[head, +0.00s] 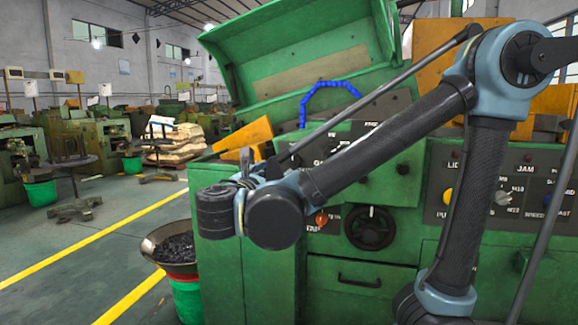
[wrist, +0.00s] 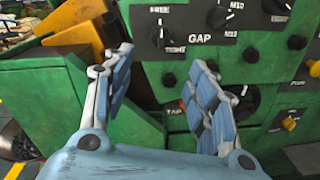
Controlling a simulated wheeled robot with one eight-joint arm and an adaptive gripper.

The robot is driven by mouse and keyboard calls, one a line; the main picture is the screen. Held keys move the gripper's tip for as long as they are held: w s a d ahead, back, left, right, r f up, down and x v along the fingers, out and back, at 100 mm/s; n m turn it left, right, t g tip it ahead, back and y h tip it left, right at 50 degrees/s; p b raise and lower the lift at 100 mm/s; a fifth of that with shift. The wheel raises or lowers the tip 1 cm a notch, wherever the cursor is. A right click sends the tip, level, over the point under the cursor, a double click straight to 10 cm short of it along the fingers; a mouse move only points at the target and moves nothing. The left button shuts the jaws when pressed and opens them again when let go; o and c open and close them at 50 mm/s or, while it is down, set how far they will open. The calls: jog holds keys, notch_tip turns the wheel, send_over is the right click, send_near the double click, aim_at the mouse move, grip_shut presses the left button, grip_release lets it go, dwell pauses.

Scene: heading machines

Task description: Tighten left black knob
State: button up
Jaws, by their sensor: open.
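The left black knob (wrist: 160,36) is in the upper middle of the wrist view, on the green panel left of the word GAP. It is round with a white mark near its top, between the labels FREE and TIGHT. In the head view my arm covers much of this panel, and I cannot make out the knob clearly there.
A yellow knob (head: 447,196) sits on the right panel. The raised green lid (head: 300,55) stands above. A bowl of dark parts (head: 172,246) is at left. Open floor lies further left.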

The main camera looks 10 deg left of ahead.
jog(key=w+d, duration=0.2)
jog(key=w, duration=1.2)
jog(key=shift+w, duration=0.3)
